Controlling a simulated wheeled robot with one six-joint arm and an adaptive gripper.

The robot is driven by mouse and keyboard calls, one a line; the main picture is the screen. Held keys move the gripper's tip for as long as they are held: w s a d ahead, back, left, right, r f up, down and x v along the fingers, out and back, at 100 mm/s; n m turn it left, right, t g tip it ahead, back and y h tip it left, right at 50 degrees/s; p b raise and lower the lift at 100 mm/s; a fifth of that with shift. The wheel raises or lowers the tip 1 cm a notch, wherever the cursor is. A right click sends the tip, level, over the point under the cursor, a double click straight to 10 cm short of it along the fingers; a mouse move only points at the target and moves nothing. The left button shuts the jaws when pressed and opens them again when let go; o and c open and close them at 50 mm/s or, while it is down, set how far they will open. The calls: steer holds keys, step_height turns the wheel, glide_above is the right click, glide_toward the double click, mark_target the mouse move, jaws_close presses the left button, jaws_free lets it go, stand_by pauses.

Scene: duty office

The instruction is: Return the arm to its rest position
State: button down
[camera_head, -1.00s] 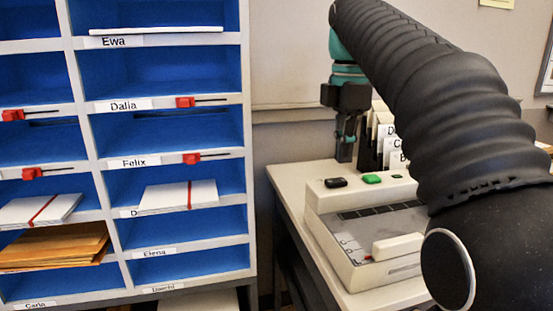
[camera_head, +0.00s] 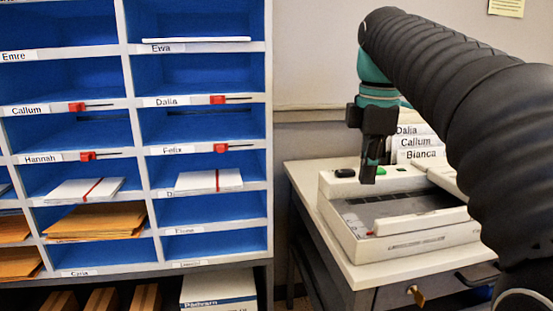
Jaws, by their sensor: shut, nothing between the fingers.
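My arm (camera_head: 450,90) comes in from the right, covered in a black ribbed sleeve, and bends down at its far end. My gripper (camera_head: 370,172) hangs there, pointing down, shut and empty. It appears in front of the back edge of the beige desktop machine (camera_head: 400,240), close to its black and green buttons. I cannot tell whether there is a gap between the fingertips and the machine.
A pigeonhole rack (camera_head: 268,120) with blue compartments, name labels, red sliders, white bundles (camera_head: 87,189) and brown envelopes (camera_head: 98,220) fills the left. The machine stands on a pale cabinet (camera_head: 310,185) with a key in its front. Name cards (camera_head: 415,143) stand behind it.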

steer(key=s+f+m+t, duration=0.2)
steer(key=s+f+m, duration=0.6)
steer(key=f, duration=0.3)
steer(key=s+f+m+t, duration=0.2)
steer(key=s+f+m, duration=0.7)
steer(key=f, duration=0.3)
steer(key=shift+s+f+m+t, duration=0.15)
steer(key=shift+f+m+t, duration=0.15)
steer(key=shift+t, duration=0.1)
